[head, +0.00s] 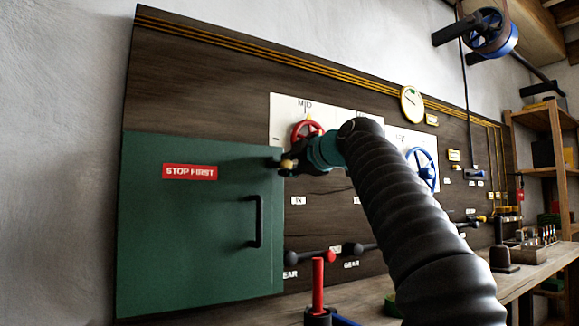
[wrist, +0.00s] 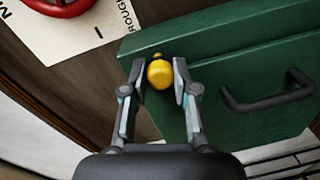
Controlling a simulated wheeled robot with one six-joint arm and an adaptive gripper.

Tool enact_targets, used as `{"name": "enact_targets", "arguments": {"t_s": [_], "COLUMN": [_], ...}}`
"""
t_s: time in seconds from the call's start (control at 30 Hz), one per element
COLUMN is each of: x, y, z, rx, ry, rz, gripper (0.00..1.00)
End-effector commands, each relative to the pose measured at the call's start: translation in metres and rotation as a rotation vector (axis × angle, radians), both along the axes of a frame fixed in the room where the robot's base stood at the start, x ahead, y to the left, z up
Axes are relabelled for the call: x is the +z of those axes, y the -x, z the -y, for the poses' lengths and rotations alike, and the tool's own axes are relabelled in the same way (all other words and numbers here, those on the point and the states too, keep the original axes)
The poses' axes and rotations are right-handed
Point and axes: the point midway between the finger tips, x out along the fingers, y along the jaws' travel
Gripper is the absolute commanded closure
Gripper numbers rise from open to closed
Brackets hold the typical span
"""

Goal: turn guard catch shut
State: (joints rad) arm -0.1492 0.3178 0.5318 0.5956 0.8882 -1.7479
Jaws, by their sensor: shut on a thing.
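The guard is a green door (head: 145,230) with a red STOP FIRST label (head: 190,172) and a black bar handle (head: 257,221). It lies flat against the dark board in the head view. The yellow catch (wrist: 160,74) sits at the door's edge in the wrist view, and a small part of it shows in the head view (head: 287,165). My gripper (wrist: 158,82) is shut on the catch, one finger on each side. The door also shows in the wrist view (wrist: 232,50), with its handle (wrist: 265,101) to the right of my gripper.
A red handwheel (head: 307,129) is just above my gripper, and a blue handwheel (head: 423,168) is right of my arm. A red upright lever (head: 318,283) stands below. Black gear levers (head: 305,257) project from the board. A bench (head: 535,268) runs along the right.

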Motion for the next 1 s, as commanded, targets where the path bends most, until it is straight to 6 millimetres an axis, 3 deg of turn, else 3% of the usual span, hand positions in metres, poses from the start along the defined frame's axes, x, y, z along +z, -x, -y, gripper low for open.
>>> {"name": "enact_targets", "arguments": {"t_s": [0.8,0.83,0.9,1.0], "x": [-0.0016,-0.0017,-0.0015,-0.0012], "y": [-0.0004,-0.0004,-0.0004,-0.0003], "z": [-0.0007,-0.0006,-0.0006,-0.0005], "rx": [0.002,0.002,0.002,0.001], "ry": [0.099,0.099,0.099,0.099], "rz": [0.062,0.062,0.062,0.063], "gripper": [1.0,0.67,0.49,0.47]}}
